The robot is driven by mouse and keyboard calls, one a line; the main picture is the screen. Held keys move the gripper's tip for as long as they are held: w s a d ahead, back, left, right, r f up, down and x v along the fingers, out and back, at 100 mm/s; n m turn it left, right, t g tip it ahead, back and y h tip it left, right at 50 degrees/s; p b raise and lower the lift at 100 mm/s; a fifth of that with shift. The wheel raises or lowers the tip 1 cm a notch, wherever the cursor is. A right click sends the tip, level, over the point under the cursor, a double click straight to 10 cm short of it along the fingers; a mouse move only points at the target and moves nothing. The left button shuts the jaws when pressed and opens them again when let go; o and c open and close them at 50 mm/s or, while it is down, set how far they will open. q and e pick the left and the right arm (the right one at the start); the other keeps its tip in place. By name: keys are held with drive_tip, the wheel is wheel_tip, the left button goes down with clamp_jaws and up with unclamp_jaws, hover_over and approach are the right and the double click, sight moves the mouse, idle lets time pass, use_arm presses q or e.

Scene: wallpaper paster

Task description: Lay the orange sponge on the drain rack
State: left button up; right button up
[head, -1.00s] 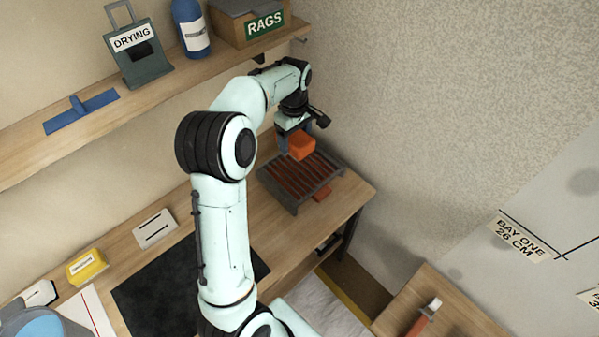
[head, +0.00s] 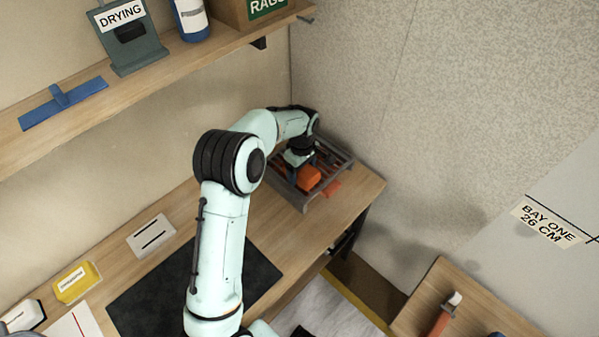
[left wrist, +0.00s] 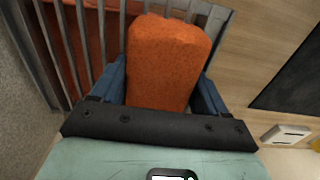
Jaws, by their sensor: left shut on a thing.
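The orange sponge (head: 308,178) is between the fingers of my left gripper (head: 302,170), low over the grey drain rack (head: 297,203). In the left wrist view the sponge (left wrist: 165,62) fills the space between the two blue fingers of the left gripper (left wrist: 162,85), which is shut on it. Rack bars (left wrist: 90,40) show beyond and to the left of the sponge. I cannot tell whether its underside touches the bars. The arm hides part of the rack in the head view. My right gripper is not in view.
The rack stands on the wooden bench (head: 262,225) near its right end, close to the wall. A dark mat (head: 150,290) and a yellow box (head: 77,282) lie further left. A shelf (head: 130,80) runs above. A lower table (head: 470,315) stands at the right.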

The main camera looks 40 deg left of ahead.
use_arm(q)
drive_tip(key=shift+s+a+f, duration=0.15)
drive_tip(key=shift+f, duration=0.15)
drive_tip(key=shift+r, duration=0.15)
drive_tip(key=shift+d, duration=0.2)
drive_tip(key=shift+f, duration=0.2)
drive_tip(key=o, duration=1.1)
drive_tip(key=shift+a, duration=0.1)
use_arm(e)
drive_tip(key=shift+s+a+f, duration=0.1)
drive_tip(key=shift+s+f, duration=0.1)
use_arm(q)
drive_tip(key=shift+r, duration=0.1)
